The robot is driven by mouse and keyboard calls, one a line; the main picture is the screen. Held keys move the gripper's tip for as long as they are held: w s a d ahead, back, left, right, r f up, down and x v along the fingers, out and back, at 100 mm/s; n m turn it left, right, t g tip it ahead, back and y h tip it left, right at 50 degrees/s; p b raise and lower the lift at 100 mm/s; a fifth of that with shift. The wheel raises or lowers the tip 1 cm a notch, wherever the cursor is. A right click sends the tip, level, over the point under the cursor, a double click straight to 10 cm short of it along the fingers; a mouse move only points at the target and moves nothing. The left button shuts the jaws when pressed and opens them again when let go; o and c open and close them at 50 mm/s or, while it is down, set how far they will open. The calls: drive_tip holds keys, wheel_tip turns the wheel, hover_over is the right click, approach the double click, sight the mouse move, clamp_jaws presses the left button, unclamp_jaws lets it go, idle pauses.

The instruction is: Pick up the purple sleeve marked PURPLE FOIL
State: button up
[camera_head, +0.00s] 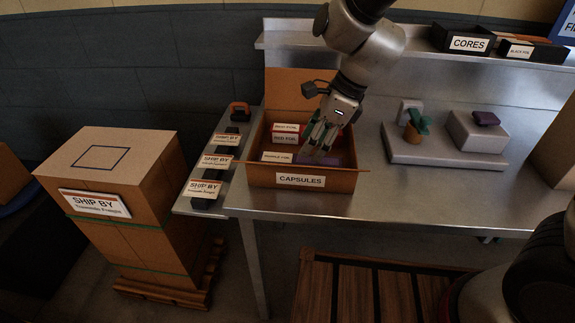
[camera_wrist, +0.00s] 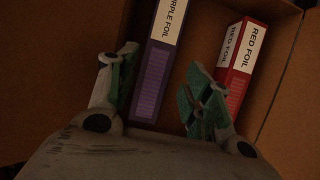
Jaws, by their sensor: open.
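The purple sleeve (camera_wrist: 153,80) lies in the brown CAPSULES box (camera_head: 263,177), with a white label reading PURPLE FOIL, its first letter cut off at the top of the wrist view. In the head view its label (camera_head: 278,157) shows at the front of the box, and my gripper hides part of the sleeve. My gripper (camera_wrist: 158,80) is open inside the box mouth, with one finger on each side of the purple sleeve in the wrist view. It also shows in the head view (camera_head: 318,148). I cannot tell whether the fingers touch the sleeve.
The box walls surround everything. SHIP BY cards (camera_head: 205,188) stand left of the box; a grey fixture (camera_head: 430,155) stands right on the steel bench.

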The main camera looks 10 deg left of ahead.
sight(301, 159)
drive_tip(key=x, duration=0.6)
drive_tip(key=shift+s+a+f, duration=0.2)
drive_tip(key=shift+a+f, duration=0.1)
drive_tip(key=shift+a, duration=0.05)
drive_tip(key=shift+c, duration=0.2)
drive_tip(key=c, duration=0.8)
